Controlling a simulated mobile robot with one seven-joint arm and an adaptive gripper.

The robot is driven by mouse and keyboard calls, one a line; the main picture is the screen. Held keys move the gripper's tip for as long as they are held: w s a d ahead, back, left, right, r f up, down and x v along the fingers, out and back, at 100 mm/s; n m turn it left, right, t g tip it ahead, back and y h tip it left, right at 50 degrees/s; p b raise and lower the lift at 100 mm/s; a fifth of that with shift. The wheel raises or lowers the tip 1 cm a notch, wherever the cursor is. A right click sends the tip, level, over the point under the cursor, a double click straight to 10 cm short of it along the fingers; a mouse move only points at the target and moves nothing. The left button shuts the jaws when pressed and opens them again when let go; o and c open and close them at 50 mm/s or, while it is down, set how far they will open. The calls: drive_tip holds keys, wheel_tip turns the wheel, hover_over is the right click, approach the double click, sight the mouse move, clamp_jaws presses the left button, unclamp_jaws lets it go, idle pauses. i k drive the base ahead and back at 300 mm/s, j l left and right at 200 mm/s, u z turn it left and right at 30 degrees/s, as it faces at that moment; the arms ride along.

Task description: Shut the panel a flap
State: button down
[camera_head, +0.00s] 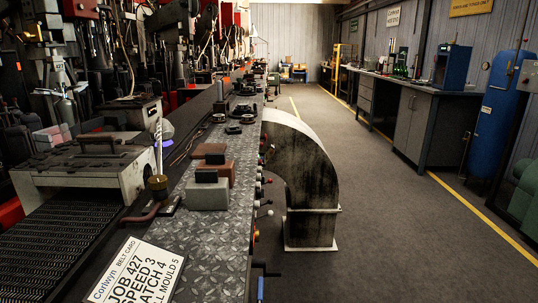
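I cannot pick out a panel labelled A or its flap with certainty. A row of small knobs and levers (262,185) runs along the right side of the long diamond-plate bench (205,235), with no flap clearly showing there. A worn grey machine housing (85,170) with a dark handle on top stands at the left, over a dark ribbed belt. Whether any part of it is a flap I cannot tell. My gripper and arm are not in this view.
A printed card (135,272) lies at the bench's near end. Small blocks (207,193) sit on the bench. A curved duct (310,180) stands against its right side. Open floor (385,220) lies farther right, before a side workbench (425,125) and blue tank (495,115).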

sight(271, 151)
drive_tip(key=l, duration=0.55)
drive_tip(key=i+l, duration=0.15)
drive_tip(key=l, duration=0.25)
drive_tip(key=i+l, duration=0.1)
drive_tip(key=l, duration=0.25)
drive_tip(key=i+l, duration=0.15)
drive_tip(key=l, duration=0.25)
drive_tip(key=i+j, duration=0.1)
drive_tip(key=i, duration=0.4)
drive_tip(key=i+j, duration=0.15)
drive_tip(key=i, duration=0.35)
drive_tip(key=u, duration=0.05)
